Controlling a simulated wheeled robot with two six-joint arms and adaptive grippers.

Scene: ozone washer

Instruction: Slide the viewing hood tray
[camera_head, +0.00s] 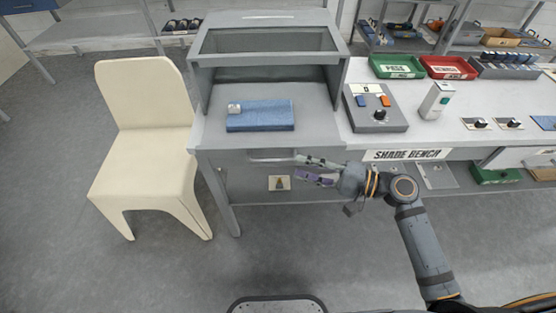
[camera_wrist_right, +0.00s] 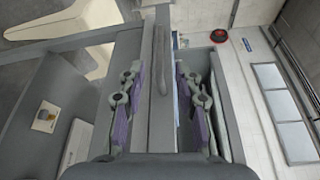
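The grey viewing hood (camera_head: 270,70) stands open-fronted at the left end of the bench. A folded blue cloth with a small pale block on it (camera_head: 262,114) lies inside. A grey handle bar (camera_head: 272,156) runs along the front edge below the hood opening; the tray itself is hard to tell from the grey front. My right gripper (camera_head: 312,169) reaches in from the right, near the right end of this bar. In the right wrist view my gripper (camera_wrist_right: 160,105) is open, with the bar (camera_wrist_right: 162,60) between its spread fingers; contact cannot be told. My left gripper is out of view.
A cream chair (camera_head: 145,140) stands left of the hood. On the bench to the right are a control box (camera_head: 376,108), a white bottle-like device (camera_head: 436,100), a green tray (camera_head: 397,67) and a red tray (camera_head: 448,67). The floor in front is clear.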

